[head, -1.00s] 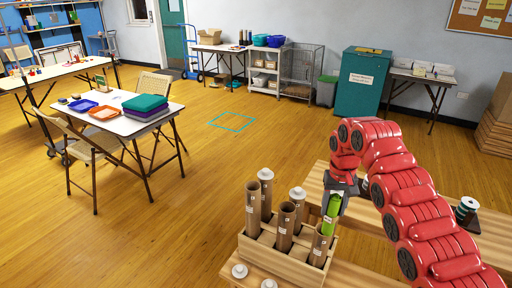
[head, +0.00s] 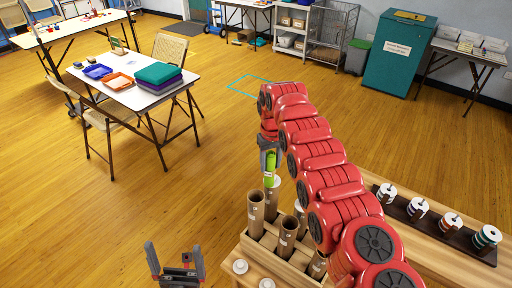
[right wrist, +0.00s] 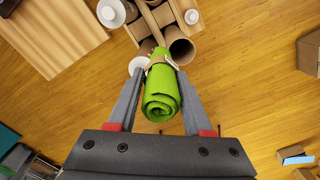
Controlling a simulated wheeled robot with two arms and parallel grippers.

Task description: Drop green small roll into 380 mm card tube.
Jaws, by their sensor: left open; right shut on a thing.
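My right gripper (head: 270,148) is shut on the green small roll (head: 270,168) and holds it upright above the back left of the tube rack. In the right wrist view the roll (right wrist: 161,95) sits between the fingers, a tan band around its far part. The rack holds several brown card tubes; open ones stand at the left (head: 256,212), middle (head: 288,238) and right front (head: 317,266). Their labels are too small to read, so I cannot tell which is 380 mm. My left gripper (head: 176,266) is open and empty, left of the rack.
The wooden rack (head: 262,258) stands on a bench, with white caps (head: 240,266) at its front left. A dark holder with several spools (head: 420,211) lies to the right. A table with trays (head: 124,90) stands at the far left. Open floor lies between.

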